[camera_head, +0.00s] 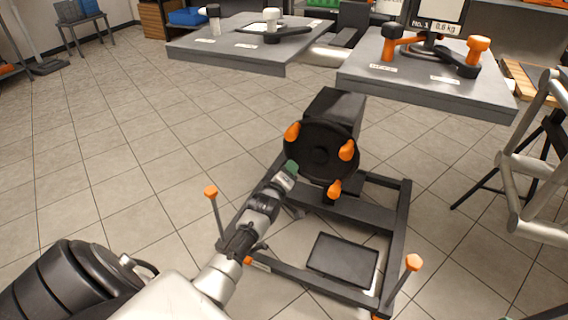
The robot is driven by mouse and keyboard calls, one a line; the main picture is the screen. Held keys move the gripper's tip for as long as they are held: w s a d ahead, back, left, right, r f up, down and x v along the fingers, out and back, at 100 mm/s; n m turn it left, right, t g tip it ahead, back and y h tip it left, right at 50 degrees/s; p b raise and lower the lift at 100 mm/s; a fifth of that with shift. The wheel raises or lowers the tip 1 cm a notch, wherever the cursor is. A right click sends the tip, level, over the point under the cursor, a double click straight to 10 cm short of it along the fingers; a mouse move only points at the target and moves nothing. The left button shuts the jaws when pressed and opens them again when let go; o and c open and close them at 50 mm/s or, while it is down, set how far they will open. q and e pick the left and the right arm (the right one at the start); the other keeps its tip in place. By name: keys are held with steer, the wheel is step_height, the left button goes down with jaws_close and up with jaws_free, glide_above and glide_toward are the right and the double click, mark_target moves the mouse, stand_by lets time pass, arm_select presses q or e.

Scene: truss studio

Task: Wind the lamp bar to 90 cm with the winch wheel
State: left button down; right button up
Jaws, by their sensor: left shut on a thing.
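The winch wheel (318,165) is a black disc with orange knobs, on a black box in a dark floor frame. Three orange knobs show: upper left (292,131), right (346,150) and lower right (334,188). My left gripper (291,169) is at the wheel's lower left edge, with a green fingertip showing. It is shut on a wheel knob, which the gripper hides. I cannot make out the lamp bar or a height reading. My right gripper is not in view.
The floor frame (402,225) has orange-topped posts at left (211,193) and right (413,262), and a black plate (342,260) inside it. Silver truss tubes (535,175) stand at the right. Two grey tables (235,59) (425,87) stand behind. The tiled floor at left is clear.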

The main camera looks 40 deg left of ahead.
arm_select(q)
steer(key=shift+w+d+f+n, duration=0.1)
steer(key=shift+d+f+n, duration=0.45)
steer(key=shift+n, duration=0.15)
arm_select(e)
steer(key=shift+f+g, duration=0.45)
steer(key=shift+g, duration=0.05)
arm_select(q)
steer(key=shift+f, duration=0.1)
steer(key=c, duration=0.7)
jaws_free()
steer(key=shift+d, duration=0.1)
steer(key=shift+c, duration=0.2)
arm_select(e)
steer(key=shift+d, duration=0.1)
arm_select(q)
steer(key=shift+s, duration=0.25)
steer(key=p+v, duration=0.4)
steer(key=v, duration=0.6)
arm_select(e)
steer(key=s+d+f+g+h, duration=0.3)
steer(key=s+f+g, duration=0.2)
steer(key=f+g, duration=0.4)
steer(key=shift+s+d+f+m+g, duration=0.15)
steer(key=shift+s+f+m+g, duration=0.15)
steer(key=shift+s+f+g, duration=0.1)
